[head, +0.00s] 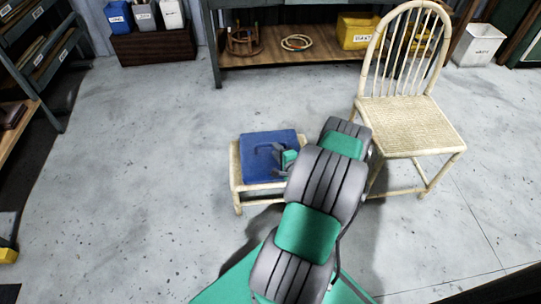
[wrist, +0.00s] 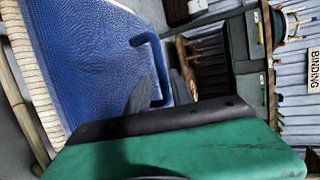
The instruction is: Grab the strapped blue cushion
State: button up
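The blue cushion (head: 262,170) lies on a low, pale rattan stool (head: 238,196) in the head view. It fills the left of the wrist view (wrist: 75,60) as a textured blue surface beside the pale woven stool edge (wrist: 32,75). A dark blue strap handle (wrist: 150,50) stands up from the cushion. My gripper (head: 279,157) is at the cushion's right side. In the wrist view its two grey fingers (wrist: 162,82) are apart, one on each side of the strap. Whether they touch the strap is unclear. The green gripper body hides the lower part of the wrist view.
A rattan chair (head: 412,120) stands close to the right of the stool and my arm. A workbench (head: 270,58) with a yellow bin (head: 356,32) is at the back. Shelves (head: 30,45) stand at the left. The floor left of the stool is clear.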

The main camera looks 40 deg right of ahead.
aim_at(271, 151)
jog(key=b+x, duration=0.1)
jog(key=x, duration=0.4)
jog(key=shift+w+b, duration=0.15)
jog(key=shift+b, duration=0.2)
jog(key=shift+r, duration=0.1)
jog(key=shift+c, duration=0.6)
jog(key=shift+a, duration=0.1)
grip_shut()
